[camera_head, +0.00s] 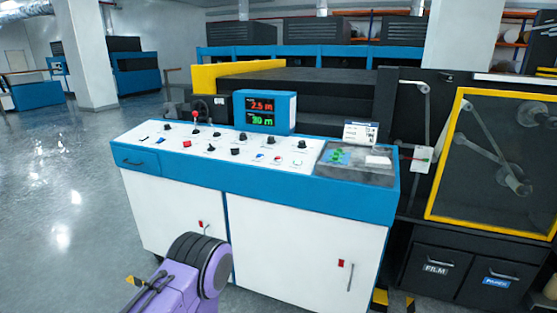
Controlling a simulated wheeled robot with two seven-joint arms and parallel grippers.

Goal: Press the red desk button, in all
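The control desk (375,205) is blue and white, with a sloped white panel of small knobs and buttons. A small red square button (187,143) sits on the panel's left part. A red-topped lever (195,116) stands behind it. A small red round control (278,159) is on the panel's right part. These are too small to tell their exact shape. A purple and black link of my arm shows at the bottom left, in front of the desk's cabinet doors. Neither of my grippers is in view.
A blue display box (265,111) reading 2.5 m and 30 m stands behind the panel. A clear-topped tray (352,164) is at the desk's right end. A yellow-framed machine guard (433,166) stands at the right. The floor at left is clear.

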